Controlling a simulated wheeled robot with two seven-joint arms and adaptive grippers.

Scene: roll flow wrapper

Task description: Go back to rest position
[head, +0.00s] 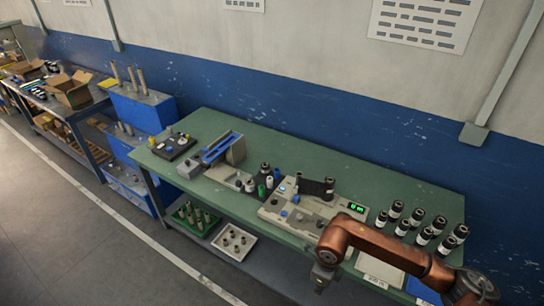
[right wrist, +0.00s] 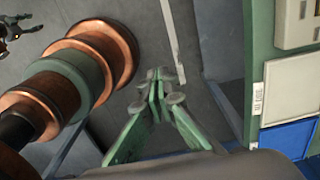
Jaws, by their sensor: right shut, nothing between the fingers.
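My right gripper (head: 322,278) hangs from the copper-coloured arm at the front edge of the green workbench (head: 395,180). In the right wrist view my right gripper (right wrist: 158,82) shows its green fingers closed together with nothing between them, over the grey floor. The bench edge is to its right in that view. A dark jaw-like part at the top left of the right wrist view seems to be my left gripper (right wrist: 14,30). It is cut off by the frame, so its opening is unclear. My left gripper does not show in the head view.
A grey machine (head: 300,212) with a green display stands on the bench. Several black-and-white rolls (head: 420,225) stand to its right. A blue tray (head: 422,290) is at the front right. A white bin (head: 234,242) sits on the lower shelf. Floor at left is clear.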

